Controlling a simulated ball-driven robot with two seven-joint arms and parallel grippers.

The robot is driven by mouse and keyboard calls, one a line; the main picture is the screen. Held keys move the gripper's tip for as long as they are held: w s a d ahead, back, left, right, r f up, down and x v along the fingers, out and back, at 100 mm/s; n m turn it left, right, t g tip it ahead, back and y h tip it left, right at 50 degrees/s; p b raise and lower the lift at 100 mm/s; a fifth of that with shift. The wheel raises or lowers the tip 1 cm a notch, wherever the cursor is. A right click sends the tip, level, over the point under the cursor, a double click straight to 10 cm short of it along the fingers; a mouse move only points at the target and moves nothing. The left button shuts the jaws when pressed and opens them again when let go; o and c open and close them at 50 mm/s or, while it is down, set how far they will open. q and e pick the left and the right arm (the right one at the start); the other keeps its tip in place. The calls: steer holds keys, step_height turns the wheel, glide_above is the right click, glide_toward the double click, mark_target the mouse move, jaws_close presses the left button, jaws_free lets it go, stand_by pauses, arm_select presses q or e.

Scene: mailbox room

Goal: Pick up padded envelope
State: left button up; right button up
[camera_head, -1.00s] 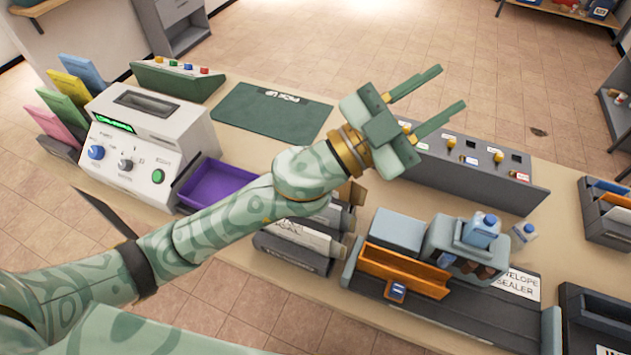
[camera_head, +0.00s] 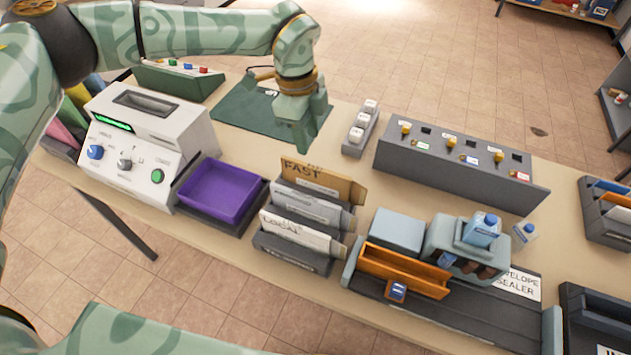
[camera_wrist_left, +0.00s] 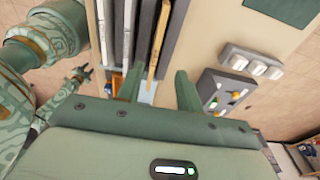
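A tan envelope-like piece marked FAST (camera_head: 318,178) stands upright in the back slot of a grey sorter rack (camera_head: 292,254); I cannot tell for sure that it is padded. My left gripper (camera_head: 302,140) hangs pointing down, behind and above the rack. In the left wrist view the fingers (camera_wrist_left: 159,90) are apart, with nothing held between them. The tan piece's top edge (camera_wrist_left: 156,45) runs toward the gap between them. What looks like my right gripper (camera_wrist_left: 81,76) is small at the left of that view, its opening unclear.
A purple tray (camera_head: 222,190) and a white machine with knobs (camera_head: 150,140) stand left of the rack. An envelope sealer (camera_head: 400,290) stands to its right. A grey switch panel (camera_head: 455,170) and a small white-button block (camera_head: 360,130) lie behind, with a green mat (camera_head: 245,105).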

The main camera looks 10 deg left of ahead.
mark_target(315, 167)
arm_select(q)
steer(key=f, duration=0.3)
steer(key=shift+s+d+f, duration=0.15)
steer(key=shift+d+f, duration=0.15)
steer(key=shift+f, duration=0.05)
steer(key=f, duration=0.1)
steer(key=d+f, duration=0.1)
steer(key=f, duration=0.2)
steer(key=shift+s+d+f, duration=0.15)
steer(key=shift+s+f, duration=0.05)
steer(key=shift+s, duration=0.2)
steer(key=shift+f, duration=0.4)
steer(key=shift+c, duration=0.3)
jaws_close()
